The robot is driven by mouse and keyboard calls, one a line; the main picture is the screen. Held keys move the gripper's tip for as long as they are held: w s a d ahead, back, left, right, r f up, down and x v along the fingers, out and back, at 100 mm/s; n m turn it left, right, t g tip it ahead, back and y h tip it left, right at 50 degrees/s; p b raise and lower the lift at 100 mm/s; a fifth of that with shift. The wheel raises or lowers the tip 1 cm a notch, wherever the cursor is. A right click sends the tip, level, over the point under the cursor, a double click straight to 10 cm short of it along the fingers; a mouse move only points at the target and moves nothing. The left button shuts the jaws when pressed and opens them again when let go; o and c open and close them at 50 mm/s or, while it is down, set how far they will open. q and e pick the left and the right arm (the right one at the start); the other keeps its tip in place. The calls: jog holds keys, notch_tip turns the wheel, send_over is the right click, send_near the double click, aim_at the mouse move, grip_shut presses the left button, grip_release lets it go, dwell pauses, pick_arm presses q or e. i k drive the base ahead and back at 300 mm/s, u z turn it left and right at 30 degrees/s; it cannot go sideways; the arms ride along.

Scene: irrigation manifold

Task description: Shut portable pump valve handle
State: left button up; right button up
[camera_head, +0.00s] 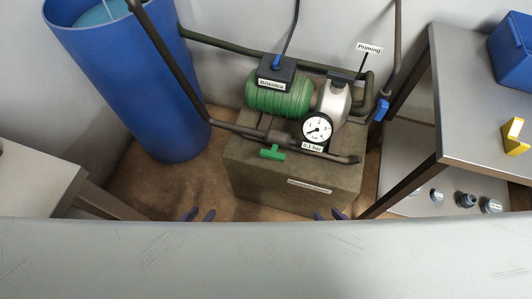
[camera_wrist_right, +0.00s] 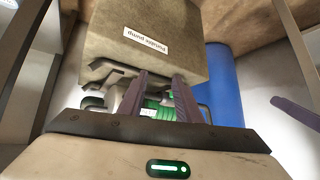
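The pump (camera_head: 280,97) has a green motor body and a pale head, and sits on a grey-brown block (camera_head: 258,172) labelled as the portable pump. A green valve handle (camera_head: 271,152) is on the pipe at the block's front. A blue valve handle (camera_head: 381,109) is on the pipe at the pump's right. My left gripper (camera_head: 199,215) is open and empty, low in front and left of the block. My right gripper (camera_head: 330,214) is open and empty, low in front of the block; its parted fingers (camera_wrist_right: 158,98) show in the wrist view. Neither touches a handle.
A blue barrel (camera_head: 150,90) stands at the left. A pressure gauge (camera_head: 317,129) is in front of the pump. Pipes run around it. A metal table (camera_head: 480,85) at the right holds a blue bin (camera_head: 513,50) and a yellow piece (camera_head: 514,136). Another table (camera_head: 40,178) is at the left.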

aim_at(272, 154)
jog(key=u, duration=1.35)
jog(key=k, duration=0.5)
jog(key=z, duration=0.8)
jog(key=i, duration=0.8)
